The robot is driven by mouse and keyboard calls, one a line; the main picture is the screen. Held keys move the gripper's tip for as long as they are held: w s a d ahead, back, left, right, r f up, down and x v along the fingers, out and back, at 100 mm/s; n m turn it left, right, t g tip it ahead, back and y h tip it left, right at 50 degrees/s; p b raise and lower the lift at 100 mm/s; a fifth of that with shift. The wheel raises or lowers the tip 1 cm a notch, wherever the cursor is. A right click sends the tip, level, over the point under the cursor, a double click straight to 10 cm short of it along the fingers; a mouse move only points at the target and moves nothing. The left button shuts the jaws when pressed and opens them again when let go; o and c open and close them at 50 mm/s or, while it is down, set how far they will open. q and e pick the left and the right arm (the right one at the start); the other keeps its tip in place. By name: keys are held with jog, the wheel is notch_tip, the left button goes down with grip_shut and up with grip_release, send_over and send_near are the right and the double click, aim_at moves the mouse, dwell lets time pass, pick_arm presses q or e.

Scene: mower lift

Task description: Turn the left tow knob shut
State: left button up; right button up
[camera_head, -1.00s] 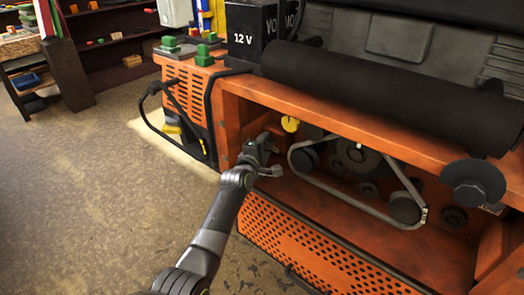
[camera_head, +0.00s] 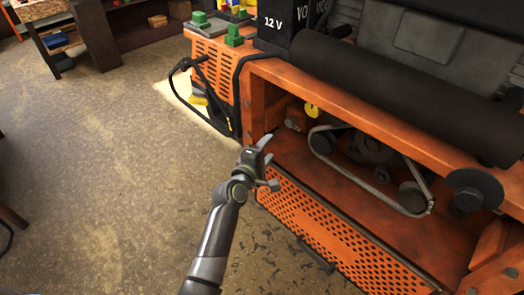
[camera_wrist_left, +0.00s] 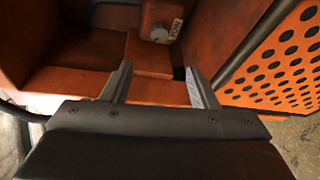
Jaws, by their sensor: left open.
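A small grey round knob (camera_wrist_left: 159,34) with a pale label beside it shows at the top of the left wrist view, on an orange wall; the label's text is too small and turned to read surely. In the head view a small grey part (camera_head: 292,123) inside the left end of the open orange bay may be this knob. My left gripper (camera_head: 269,163) is open and empty in front of the bay's left end, apart from the knob. Its two fingers (camera_wrist_left: 158,76) point into the bay, below the knob in the wrist view. My right gripper is not in view.
A yellow tag (camera_head: 311,110) hangs under the bay's top edge. A belt (camera_head: 372,184) with pulleys lies deeper inside. A black roller (camera_head: 400,100) spans above; a perforated orange panel (camera_head: 325,235) lies below. The floor (camera_head: 110,165) at left is clear.

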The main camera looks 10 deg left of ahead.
pick_arm(q)
jog(key=shift+v, duration=1.45)
